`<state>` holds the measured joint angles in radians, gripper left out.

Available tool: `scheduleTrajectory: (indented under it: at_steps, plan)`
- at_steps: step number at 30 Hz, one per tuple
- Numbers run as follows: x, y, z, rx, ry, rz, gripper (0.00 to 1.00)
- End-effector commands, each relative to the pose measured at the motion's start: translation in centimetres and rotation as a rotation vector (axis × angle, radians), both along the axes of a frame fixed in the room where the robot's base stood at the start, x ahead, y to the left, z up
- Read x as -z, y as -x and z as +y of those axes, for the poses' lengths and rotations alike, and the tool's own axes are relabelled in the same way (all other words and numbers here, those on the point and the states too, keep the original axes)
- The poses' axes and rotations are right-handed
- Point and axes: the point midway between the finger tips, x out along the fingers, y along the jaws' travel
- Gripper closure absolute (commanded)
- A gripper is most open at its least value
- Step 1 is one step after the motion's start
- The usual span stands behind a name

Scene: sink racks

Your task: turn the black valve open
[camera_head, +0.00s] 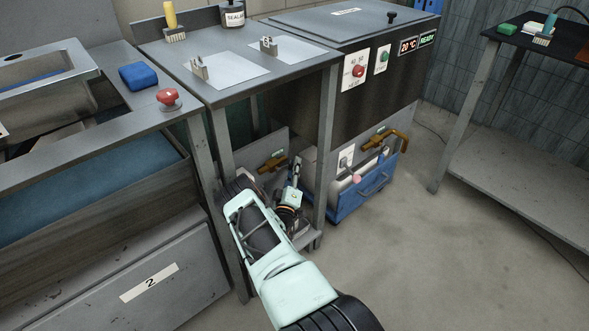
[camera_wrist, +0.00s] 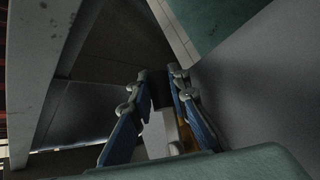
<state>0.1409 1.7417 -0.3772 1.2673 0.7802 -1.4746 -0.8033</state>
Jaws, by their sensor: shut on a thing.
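The black valve handle (camera_wrist: 160,90) shows as a dark block between my fingertips in the wrist view, with part of a brass-coloured pipe (camera_wrist: 179,104) beside it. In the head view my gripper (camera_head: 296,172) reaches low under the table, by the brass pipe fitting (camera_head: 272,162) on the grey panel. My gripper is shut on the black handle, with one finger on each side. In the head view my arm and gripper hide the handle, so its angle is hard to tell.
A table leg (camera_head: 325,150) stands close right of my gripper and another leg (camera_head: 229,190) to its left. A blue crate (camera_head: 372,192) and a lever with a pink knob (camera_head: 355,178) are right of it. The floor at the right is clear.

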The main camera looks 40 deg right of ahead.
Motion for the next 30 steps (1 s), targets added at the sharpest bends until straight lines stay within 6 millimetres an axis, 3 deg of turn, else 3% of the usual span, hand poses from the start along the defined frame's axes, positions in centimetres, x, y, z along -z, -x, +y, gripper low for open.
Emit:
scheduleTrajectory:
  at_steps: [12,29,30]
  plan:
    - [-1.3,0.1,0.1,0.001,0.207,-0.014,1.00]
    - [-1.6,0.2,0.1,0.002,0.240,-0.017,1.00]
    - [-1.6,0.2,0.1,0.003,0.240,-0.017,0.80]
